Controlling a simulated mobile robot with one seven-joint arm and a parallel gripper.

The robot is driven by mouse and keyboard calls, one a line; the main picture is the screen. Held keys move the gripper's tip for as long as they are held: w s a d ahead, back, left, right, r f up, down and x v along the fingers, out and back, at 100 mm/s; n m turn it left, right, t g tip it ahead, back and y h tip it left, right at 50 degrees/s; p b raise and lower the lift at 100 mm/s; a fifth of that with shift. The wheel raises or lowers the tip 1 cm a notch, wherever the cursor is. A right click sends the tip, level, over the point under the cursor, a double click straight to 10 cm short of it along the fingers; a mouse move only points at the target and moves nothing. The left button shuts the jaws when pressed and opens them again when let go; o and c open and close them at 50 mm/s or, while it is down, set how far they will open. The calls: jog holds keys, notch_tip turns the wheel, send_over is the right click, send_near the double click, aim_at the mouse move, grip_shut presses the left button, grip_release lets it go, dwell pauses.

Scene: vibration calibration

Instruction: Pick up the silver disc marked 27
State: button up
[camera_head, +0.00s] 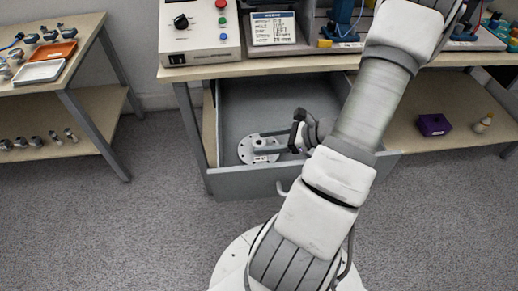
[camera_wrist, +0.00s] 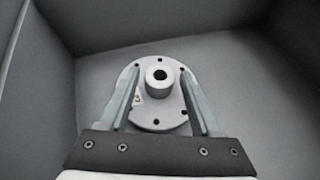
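A silver disc (camera_head: 246,153) with a raised central hub and several small holes lies flat on the floor of the open grey drawer (camera_head: 240,183). The wrist view shows the same disc (camera_wrist: 158,119) between my fingers. A small white label on it is partly hidden by the left finger; it seems to show a 3, and I cannot read a 27. My gripper (camera_head: 260,144) reaches into the drawer from the right. In the wrist view my gripper (camera_wrist: 160,70) is open, its fingers on both sides of the hub, with a visible gap on each side.
The drawer walls surround the disc, and the rest of the drawer floor that shows is bare. Above is a bench with a control box (camera_head: 200,30). A purple box (camera_head: 434,125) and a small bottle (camera_head: 483,123) stand on the lower shelf at right.

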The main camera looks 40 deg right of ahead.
grip_shut()
dwell(1.1)
